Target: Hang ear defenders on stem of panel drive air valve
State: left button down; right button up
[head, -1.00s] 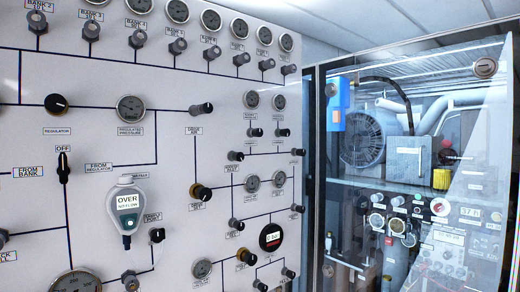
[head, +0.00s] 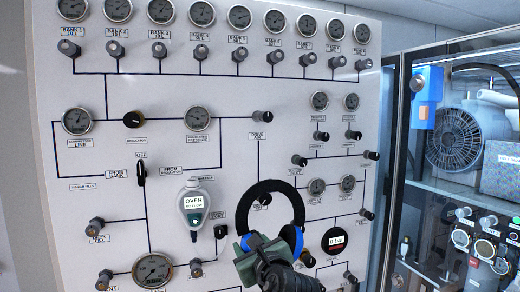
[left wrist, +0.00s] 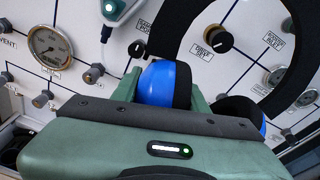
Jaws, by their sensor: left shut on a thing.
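The ear defenders have a black headband (head: 299,203) and blue cups (head: 291,238). My left gripper (head: 268,243) is shut on them at the cups, with the headband arching upward in front of the panel. In the left wrist view a blue cup (left wrist: 163,83) sits between the green fingers (left wrist: 166,92), with the black band (left wrist: 165,28) beyond. The drive air valve (head: 262,116) is a black knob on a short stem above its label. It stands above and slightly left of the band, apart from it. My right gripper is not in view.
A brass-collared knob (left wrist: 218,39) shows through the band's opening. An "OVER" display unit (head: 194,207) hangs left of the ear defenders. Gauges and valve knobs crowd the white panel (head: 100,190). A glass-fronted cabinet (head: 400,130) stands at right.

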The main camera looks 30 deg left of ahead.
pick_arm(q)
jog(key=shift+g, duration=0.3)
jog(key=r, duration=0.3)
jog(key=w+r+p, duration=0.1)
jog(key=r, duration=0.3)
jog(key=w+r+p, duration=0.1)
jog(key=r, duration=0.3)
jog(key=shift+w, duration=0.15)
jog(key=r, duration=0.3)
jog(key=d+r+p, duration=0.1)
jog(key=r, duration=0.5)
jog(key=shift+d, duration=0.2)
jog(key=shift+x, duration=6.1)
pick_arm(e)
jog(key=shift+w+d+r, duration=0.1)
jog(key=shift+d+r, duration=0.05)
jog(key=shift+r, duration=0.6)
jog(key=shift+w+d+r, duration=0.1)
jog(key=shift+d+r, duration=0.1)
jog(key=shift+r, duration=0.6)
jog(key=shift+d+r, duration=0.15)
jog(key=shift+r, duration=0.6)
pick_arm(q)
jog(key=shift+w+d+r, duration=0.1)
jog(key=shift+w, duration=0.1)
